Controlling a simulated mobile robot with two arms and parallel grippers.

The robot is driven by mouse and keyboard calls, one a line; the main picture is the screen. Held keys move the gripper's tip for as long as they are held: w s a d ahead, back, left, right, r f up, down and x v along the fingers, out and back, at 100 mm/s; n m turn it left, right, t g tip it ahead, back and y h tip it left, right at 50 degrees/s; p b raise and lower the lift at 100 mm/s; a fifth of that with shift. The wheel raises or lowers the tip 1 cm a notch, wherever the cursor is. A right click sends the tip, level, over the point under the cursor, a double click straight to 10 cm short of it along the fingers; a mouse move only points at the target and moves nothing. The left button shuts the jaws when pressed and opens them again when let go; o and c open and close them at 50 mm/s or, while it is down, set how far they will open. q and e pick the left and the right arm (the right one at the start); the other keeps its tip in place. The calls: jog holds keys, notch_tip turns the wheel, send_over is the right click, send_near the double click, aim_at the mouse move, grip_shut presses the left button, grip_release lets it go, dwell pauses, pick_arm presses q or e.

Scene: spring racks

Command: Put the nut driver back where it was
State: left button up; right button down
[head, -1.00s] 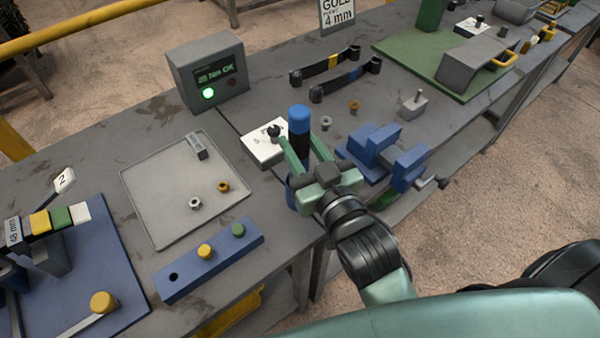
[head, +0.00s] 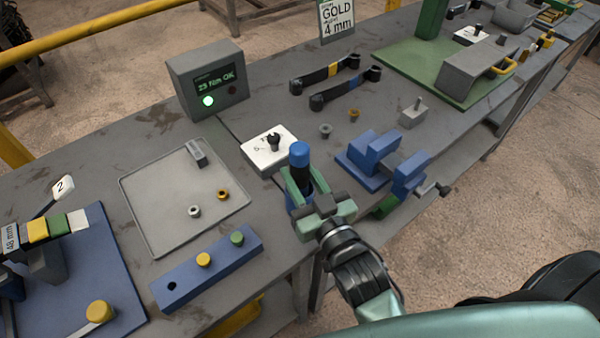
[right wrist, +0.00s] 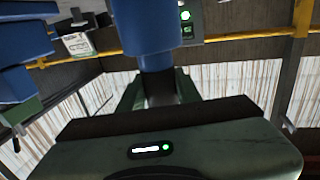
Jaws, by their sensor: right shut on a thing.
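The nut driver (head: 300,157), with a blue top and a black section below it, stands roughly upright at the table's front edge. My right gripper (head: 305,185) is shut on it, with the green fingers on either side. In the right wrist view the blue part of the driver (right wrist: 152,30) rises above my gripper (right wrist: 160,90), and a dark section shows between the fingers. The driver's lower end is hidden behind the gripper, so I cannot tell what it rests in. My left gripper is not in view.
A white block (head: 258,157) with a dark knob stands just behind-left. A blue vise-like fixture (head: 362,177) is close on the right. A blue strip with plugs (head: 185,284) and a grey tray (head: 150,215) lie left. A grey display box (head: 190,88) stands behind.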

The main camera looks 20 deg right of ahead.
jog(key=c, duration=1)
grip_release()
jog(key=shift+s, duration=0.15)
jog(key=s+d+b, duration=0.1)
jog(key=s+b, duration=0.1)
jog(key=s, duration=0.9)
jog(key=shift+s+d+r, duration=0.15)
jog(key=shift+s+d, duration=0.1)
jog(key=shift+s, duration=0.1)
